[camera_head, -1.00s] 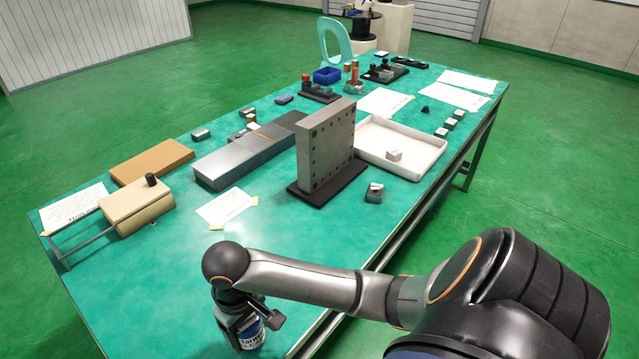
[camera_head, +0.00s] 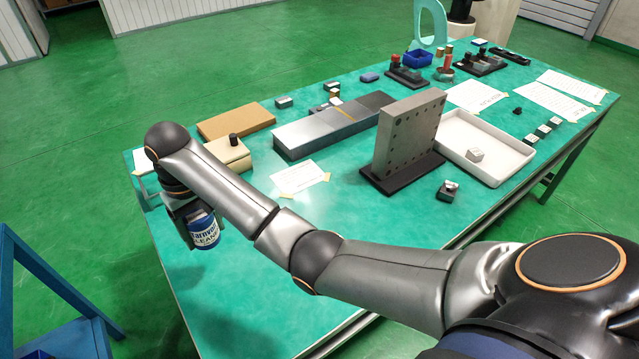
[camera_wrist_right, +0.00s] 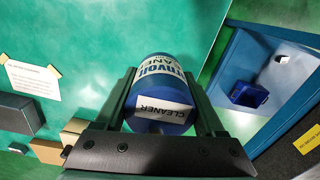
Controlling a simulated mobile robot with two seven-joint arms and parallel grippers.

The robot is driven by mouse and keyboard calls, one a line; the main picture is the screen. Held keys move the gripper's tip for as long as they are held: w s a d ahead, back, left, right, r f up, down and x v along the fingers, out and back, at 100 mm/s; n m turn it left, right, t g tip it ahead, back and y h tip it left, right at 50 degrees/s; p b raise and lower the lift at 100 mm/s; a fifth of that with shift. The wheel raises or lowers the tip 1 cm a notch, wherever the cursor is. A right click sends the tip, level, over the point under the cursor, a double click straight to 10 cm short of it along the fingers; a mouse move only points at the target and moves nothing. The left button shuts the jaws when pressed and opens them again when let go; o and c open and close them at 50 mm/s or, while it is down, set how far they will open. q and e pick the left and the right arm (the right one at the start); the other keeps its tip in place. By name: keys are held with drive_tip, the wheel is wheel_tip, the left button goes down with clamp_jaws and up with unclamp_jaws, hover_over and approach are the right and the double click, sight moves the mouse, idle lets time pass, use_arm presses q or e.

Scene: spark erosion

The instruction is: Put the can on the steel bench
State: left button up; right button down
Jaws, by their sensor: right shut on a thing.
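The can (camera_head: 205,233) is blue with a white label that reads CLEANER. My right gripper (camera_head: 189,222) is shut on it and holds it over the near left part of the green-topped table (camera_head: 250,285). In the right wrist view the can (camera_wrist_right: 160,85) lies between the two dark fingers of my right gripper (camera_wrist_right: 165,100). No surface in view is clearly identifiable as the steel bench. A blue-framed piece (camera_head: 60,320) stands at the lower left, mostly cut off. My left gripper is out of view.
A tan box with a black knob (camera_head: 230,152), a brown board (camera_head: 236,120), a long grey block (camera_head: 325,127), an upright drilled plate (camera_head: 408,135) and a white tray (camera_head: 510,160) stand on the table. Green floor (camera_head: 75,190) is open to the left.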

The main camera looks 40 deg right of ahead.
drive_tip(key=s+d+f, duration=0.2)
drive_tip(key=d, duration=0.1)
drive_tip(key=s+d+f+p, duration=0.1)
drive_tip(key=s+d+f, duration=0.5)
drive_tip(key=d, duration=0.1)
drive_tip(key=shift+f, duration=0.25)
drive_tip(key=shift+s+d+f, duration=0.2)
drive_tip(key=shift+s+f, duration=0.1)
drive_tip(key=shift+f, duration=0.15)
drive_tip(key=shift+s+d+f, duration=0.1)
drive_tip(key=shift+f, duration=0.55)
drive_tip(key=shift+s+d+f, duration=0.1)
drive_tip(key=shift+f, duration=1.1)
drive_tip(key=shift+f, duration=0.15)
unclamp_jaws()
